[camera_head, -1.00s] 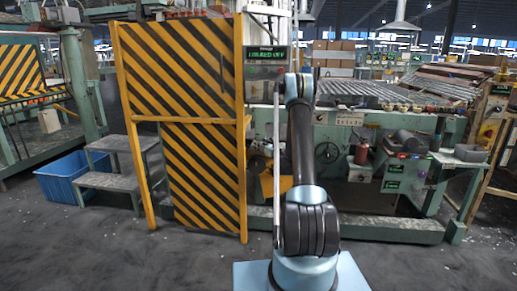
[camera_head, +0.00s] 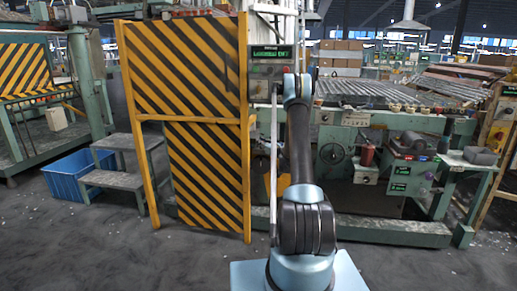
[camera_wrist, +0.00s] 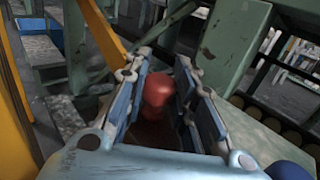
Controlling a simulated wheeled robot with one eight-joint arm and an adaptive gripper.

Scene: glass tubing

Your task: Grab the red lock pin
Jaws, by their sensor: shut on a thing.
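The red lock pin (camera_wrist: 157,92) shows in the wrist view as a rounded red piece between the two finger pads. My gripper (camera_wrist: 164,62) is shut on it, with a blue-grey finger on each side. Part of the pin is hidden by the fingers and by shadow, and its lower end cannot be made out. In the head view my gripper and the pin are hidden behind my arm.
A yellow-and-black striped guard (camera_head: 190,120) stands left of my arm. A grey step (camera_head: 115,178) and a blue bin (camera_head: 75,175) are further left. A green machine bench (camera_head: 400,125) stands to the right. The dark floor in front is open.

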